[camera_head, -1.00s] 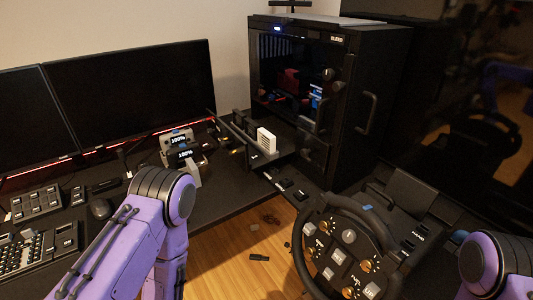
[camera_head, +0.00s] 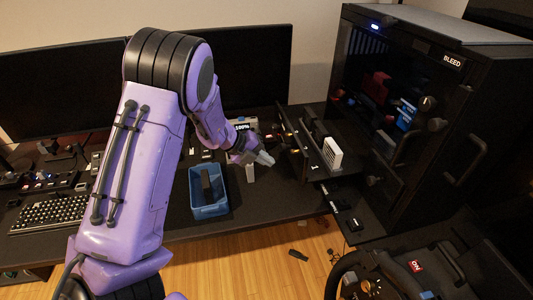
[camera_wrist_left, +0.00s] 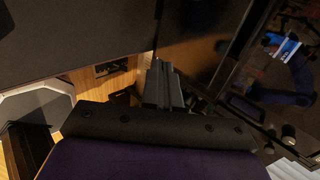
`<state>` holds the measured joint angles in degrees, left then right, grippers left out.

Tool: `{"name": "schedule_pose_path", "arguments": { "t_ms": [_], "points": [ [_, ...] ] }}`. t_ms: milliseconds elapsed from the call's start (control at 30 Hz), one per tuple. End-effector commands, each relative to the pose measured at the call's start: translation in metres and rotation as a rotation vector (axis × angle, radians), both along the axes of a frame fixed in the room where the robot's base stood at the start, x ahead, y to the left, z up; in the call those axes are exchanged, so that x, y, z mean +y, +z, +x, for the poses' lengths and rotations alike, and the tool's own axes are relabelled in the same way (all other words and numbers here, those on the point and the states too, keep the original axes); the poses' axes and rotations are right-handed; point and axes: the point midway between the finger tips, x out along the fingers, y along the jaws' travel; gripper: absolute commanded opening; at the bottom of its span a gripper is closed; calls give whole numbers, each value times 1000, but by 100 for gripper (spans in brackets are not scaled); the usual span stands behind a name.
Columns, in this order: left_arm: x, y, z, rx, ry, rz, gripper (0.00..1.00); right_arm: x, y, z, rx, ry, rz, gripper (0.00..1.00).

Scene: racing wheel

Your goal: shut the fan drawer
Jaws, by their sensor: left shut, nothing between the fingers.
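The fan drawer (camera_head: 314,168) sticks out to the left from the lower front of the black computer case (camera_head: 470,90). A white finned block (camera_head: 332,153) stands on it. My left gripper (camera_head: 268,159) is shut and empty, a little left of the drawer's outer end, with a visible gap. In the left wrist view its grey fingers (camera_wrist_left: 160,85) are together with nothing between them. The drawer cannot be made out clearly in that view. My right gripper is not in view.
A blue bin (camera_head: 208,193) with a dark item inside stands on the desk below my left forearm. A small display unit (camera_head: 243,126) stands behind my gripper. A steering wheel (camera_head: 365,275) is at the lower right. Monitors (camera_head: 245,70) line the back.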

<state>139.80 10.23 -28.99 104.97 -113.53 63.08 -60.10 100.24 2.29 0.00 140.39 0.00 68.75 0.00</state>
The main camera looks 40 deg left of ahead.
Motion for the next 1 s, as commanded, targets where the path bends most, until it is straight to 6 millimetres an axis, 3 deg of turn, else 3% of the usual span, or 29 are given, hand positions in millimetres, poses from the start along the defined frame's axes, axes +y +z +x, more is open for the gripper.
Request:
{"name": "schedule_pose_path", "arguments": {
  "t_ms": [233, 433, 1000],
  "points": [
    [-27, -36, 30, 3, 0, -3, 0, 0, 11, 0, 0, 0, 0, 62],
    [-48, -34, 54, 1, -4, -2, 0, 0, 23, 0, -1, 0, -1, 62],
    [-53, -36, 61, 1, 1, -3, 0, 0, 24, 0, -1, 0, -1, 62]
  ]
}}
